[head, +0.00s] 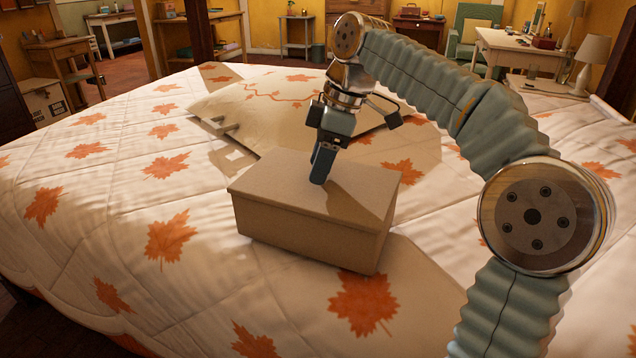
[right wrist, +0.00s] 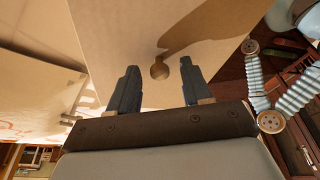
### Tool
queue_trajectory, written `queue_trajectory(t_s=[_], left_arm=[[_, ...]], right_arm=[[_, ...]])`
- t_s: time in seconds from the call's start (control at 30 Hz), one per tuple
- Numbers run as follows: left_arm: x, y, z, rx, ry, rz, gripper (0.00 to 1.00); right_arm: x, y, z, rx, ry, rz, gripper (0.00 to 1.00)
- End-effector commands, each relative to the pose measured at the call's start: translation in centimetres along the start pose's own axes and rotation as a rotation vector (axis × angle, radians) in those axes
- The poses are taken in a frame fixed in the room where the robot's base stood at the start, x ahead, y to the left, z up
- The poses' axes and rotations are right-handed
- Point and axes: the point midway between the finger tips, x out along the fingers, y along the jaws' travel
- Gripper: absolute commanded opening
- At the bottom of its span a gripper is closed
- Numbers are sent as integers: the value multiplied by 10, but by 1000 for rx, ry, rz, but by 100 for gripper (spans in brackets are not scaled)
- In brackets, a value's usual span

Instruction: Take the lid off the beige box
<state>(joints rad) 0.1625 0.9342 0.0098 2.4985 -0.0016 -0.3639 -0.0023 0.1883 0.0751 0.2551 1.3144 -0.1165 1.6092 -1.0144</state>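The beige box (head: 300,235) sits on the bed with its flat lid (head: 270,187) on top, and a thin edge line shows along its front. My right gripper (head: 321,168) points down over the middle of the lid. In the right wrist view its two dark fingers (right wrist: 159,82) are spread apart, with nothing held between them. The lid (right wrist: 110,30) fills the view beyond them, with a small round feature (right wrist: 160,70) between the fingertips; I cannot tell whether it is a knob or a hole. Whether the fingertips touch the lid is unclear. My left gripper is not in view.
The leaf-patterned bed (head: 130,220) is clear to the left and in front. A white desk with lamps (head: 520,42) stands at the back right.

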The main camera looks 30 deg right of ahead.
Motion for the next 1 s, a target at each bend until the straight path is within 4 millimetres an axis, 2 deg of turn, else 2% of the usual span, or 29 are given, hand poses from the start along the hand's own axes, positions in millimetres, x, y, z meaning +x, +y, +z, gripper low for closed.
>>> queue_trajectory(t_s=[0.03,0.3,0.67,0.77,1.0], left_arm=[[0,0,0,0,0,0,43],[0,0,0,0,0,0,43],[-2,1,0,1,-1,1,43],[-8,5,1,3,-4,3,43],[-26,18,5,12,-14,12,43]], right_arm=[[0,0,0,0,0,0,40],[0,0,0,0,0,0,0],[-5,0,-2,-1,0,1,0],[-20,0,-7,-2,1,2,0],[-72,1,-23,-2,2,1,0]])
